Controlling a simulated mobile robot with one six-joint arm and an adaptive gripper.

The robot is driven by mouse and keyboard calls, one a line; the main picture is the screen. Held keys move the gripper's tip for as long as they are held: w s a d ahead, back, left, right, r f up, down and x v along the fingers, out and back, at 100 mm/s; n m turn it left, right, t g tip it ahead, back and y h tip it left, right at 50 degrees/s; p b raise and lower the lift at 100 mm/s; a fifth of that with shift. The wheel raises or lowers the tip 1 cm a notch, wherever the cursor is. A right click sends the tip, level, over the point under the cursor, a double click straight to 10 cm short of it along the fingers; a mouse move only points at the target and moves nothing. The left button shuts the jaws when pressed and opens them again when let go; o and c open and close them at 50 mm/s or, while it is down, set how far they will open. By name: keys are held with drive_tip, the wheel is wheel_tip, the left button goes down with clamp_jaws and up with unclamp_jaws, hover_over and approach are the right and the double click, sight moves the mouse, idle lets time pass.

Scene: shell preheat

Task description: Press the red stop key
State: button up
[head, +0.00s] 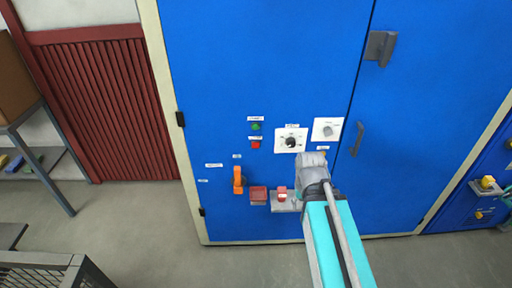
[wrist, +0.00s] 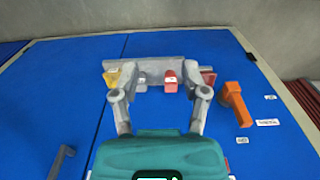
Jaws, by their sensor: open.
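The red stop key (head: 255,145) is a small red button on the blue cabinet front, just below a green key (head: 255,126). My gripper (head: 312,163) is in front of the cabinet, to the right of and a little below the red key in the head view. The key is uncovered there. In the wrist view my gripper (wrist: 160,80) has its two fingers spread apart with nothing held between them. I cannot make out the red stop key in the wrist view.
Two dials on white plates, a black one (head: 291,141) and a grey one (head: 327,129), sit right of the keys. An orange handle (head: 238,181), a dark red box (head: 258,195) and a grey ledge (wrist: 155,68) with small coloured blocks lie lower.

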clamp_jaws()
idle(1.2)
